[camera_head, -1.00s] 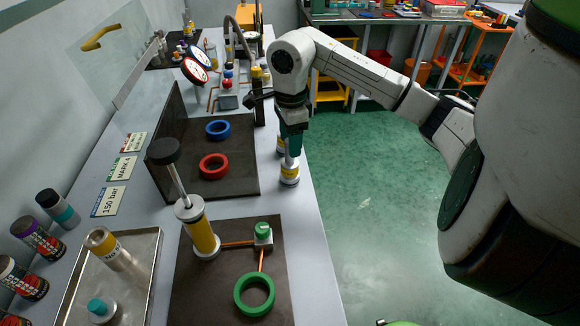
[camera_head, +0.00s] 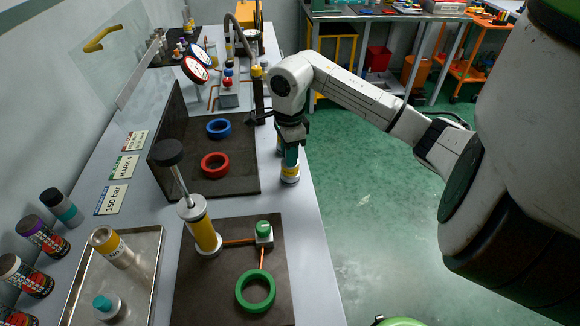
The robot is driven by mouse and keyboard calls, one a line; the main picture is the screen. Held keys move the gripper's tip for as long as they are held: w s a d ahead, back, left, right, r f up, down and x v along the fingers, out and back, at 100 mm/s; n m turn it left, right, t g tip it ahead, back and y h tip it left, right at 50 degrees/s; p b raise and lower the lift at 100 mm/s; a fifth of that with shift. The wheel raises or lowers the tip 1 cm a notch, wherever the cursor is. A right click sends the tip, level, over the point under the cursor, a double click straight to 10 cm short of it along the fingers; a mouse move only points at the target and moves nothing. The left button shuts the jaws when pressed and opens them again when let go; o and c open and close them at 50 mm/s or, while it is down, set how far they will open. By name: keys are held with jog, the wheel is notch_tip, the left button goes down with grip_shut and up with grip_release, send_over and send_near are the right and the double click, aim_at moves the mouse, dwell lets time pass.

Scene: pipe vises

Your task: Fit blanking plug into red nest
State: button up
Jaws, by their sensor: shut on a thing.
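The red nest appears to be the red ring (camera_head: 214,165) lying flat on the dark board, with nothing seen inside it. My gripper (camera_head: 290,158) points down at the right edge of the bench, right of the red ring. It is shut on a small upright cylinder (camera_head: 289,173) with a yellow band and pale metal ends. The jaws hide its top, and I cannot make out a gap beneath it. I cannot tell for sure that this cylinder is the blanking plug.
A blue ring (camera_head: 218,128) lies behind the red one. In front stand a yellow pump (camera_head: 204,232) with a tall handle and a green ring (camera_head: 255,291). A metal tray (camera_head: 150,262) holds a yellow-banded cylinder (camera_head: 112,246) and a teal-topped piece (camera_head: 105,305).

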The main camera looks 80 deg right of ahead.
grip_shut()
jog(key=shift+r, duration=0.1)
dwell(0.4)
